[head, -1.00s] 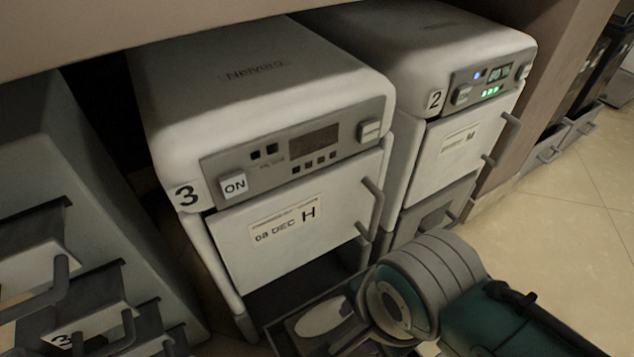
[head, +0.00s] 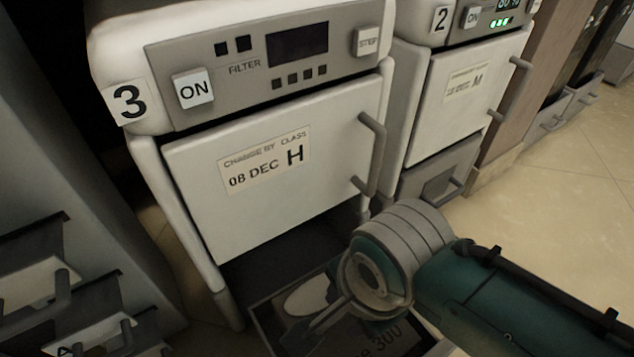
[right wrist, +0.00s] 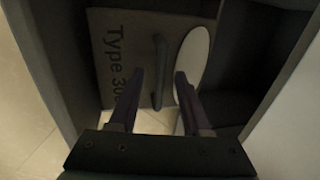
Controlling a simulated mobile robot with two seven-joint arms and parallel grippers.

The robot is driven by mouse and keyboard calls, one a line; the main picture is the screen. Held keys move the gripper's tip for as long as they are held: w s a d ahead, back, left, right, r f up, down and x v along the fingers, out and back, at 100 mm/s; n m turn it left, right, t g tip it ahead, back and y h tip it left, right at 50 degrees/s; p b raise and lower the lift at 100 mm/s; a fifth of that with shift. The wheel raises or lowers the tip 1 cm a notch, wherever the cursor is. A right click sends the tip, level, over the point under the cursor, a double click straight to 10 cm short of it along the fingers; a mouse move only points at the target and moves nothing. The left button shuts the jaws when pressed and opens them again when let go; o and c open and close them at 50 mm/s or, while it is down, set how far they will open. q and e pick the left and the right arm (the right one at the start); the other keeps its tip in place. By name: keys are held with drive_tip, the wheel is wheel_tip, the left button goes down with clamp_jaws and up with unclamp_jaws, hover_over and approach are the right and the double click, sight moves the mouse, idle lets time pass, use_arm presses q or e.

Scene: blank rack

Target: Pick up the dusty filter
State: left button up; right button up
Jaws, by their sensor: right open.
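The filter (right wrist: 112,40) is a flat brown-grey panel with "Type 300" lettering, lying in the open drawer (head: 262,325) below unit 3. Its dark bar handle (right wrist: 159,88) shows in the right wrist view, with a pale oval (right wrist: 193,55) beside it. In the head view my arm covers much of the filter (head: 378,342). My right gripper (head: 318,322) is open and empty above the filter. In the right wrist view its fingertips (right wrist: 160,74) appear on either side of the handle; I cannot tell whether they touch it. My left gripper is out of view.
Unit 3 (head: 240,190) stands above the drawer, its door shut, labelled "08 DEC H". Unit 2 (head: 455,100) stands to its right with green lights. Drawers with handles (head: 60,285) stand at the left. Tiled floor (head: 570,200) is clear at the right.

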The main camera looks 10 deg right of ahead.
drive_tip(key=shift+f, duration=0.1)
clamp_jaws()
idle(0.3)
idle(1.0)
drive_tip(key=shift+w, duration=0.1)
